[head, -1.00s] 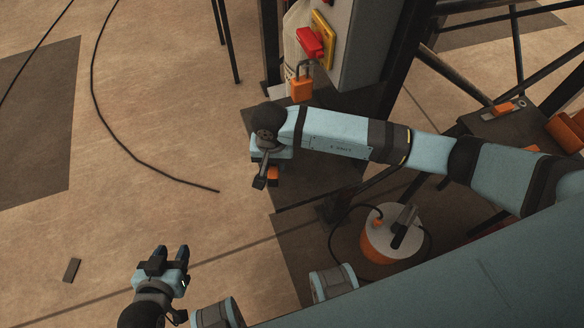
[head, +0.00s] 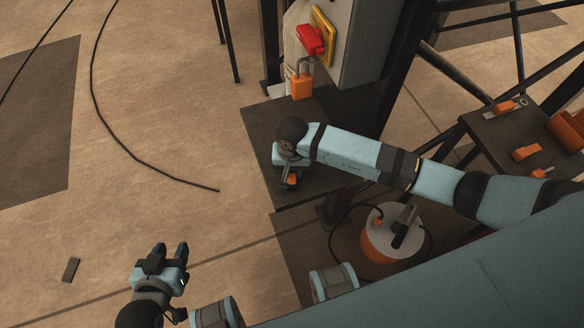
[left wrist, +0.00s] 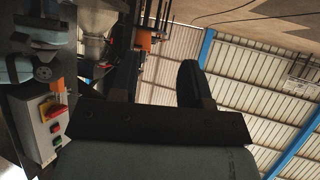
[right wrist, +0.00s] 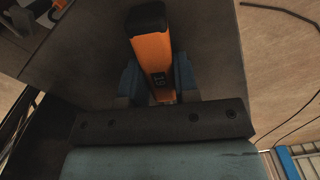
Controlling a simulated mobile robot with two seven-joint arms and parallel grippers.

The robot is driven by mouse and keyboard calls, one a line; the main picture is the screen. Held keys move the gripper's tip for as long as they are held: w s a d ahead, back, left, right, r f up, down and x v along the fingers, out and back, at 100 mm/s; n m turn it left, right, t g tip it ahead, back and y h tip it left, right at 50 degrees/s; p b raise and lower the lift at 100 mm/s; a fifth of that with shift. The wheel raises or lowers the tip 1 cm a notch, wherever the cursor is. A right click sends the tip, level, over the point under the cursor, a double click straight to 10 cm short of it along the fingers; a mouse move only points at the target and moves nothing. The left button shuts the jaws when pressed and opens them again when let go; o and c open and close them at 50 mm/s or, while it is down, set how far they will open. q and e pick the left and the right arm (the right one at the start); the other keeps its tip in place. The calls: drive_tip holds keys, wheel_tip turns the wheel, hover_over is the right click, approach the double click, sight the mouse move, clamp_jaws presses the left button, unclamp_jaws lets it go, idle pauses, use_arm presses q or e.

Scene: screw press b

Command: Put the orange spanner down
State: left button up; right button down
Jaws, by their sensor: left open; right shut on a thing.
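The orange spanner shows in the right wrist view as an orange handle (right wrist: 153,60) with a black end, standing out between the fingers. My right gripper (right wrist: 158,80) is shut on it. In the head view my right gripper (head: 290,174) is above the dark mat on the floor, with a small orange part of the spanner (head: 292,181) showing at its tip. The rest of the spanner is hidden, and I cannot tell its height above the mat. My left gripper (head: 172,250) is open and empty over the bare floor; its spread fingers show in the left wrist view (left wrist: 160,80).
A grey control box (head: 365,40) with a red switch (head: 310,40) and an orange padlock (head: 301,85) stands behind. A dark shelf (head: 490,130) at right holds several orange things. An orange and white drum (head: 378,245) stands nearer. The floor at left is mostly clear.

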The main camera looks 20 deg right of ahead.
drive_tip(key=shift+f, duration=0.15)
drive_tip(key=c, duration=0.9)
unclamp_jaws()
drive_tip(key=shift+o, duration=0.2)
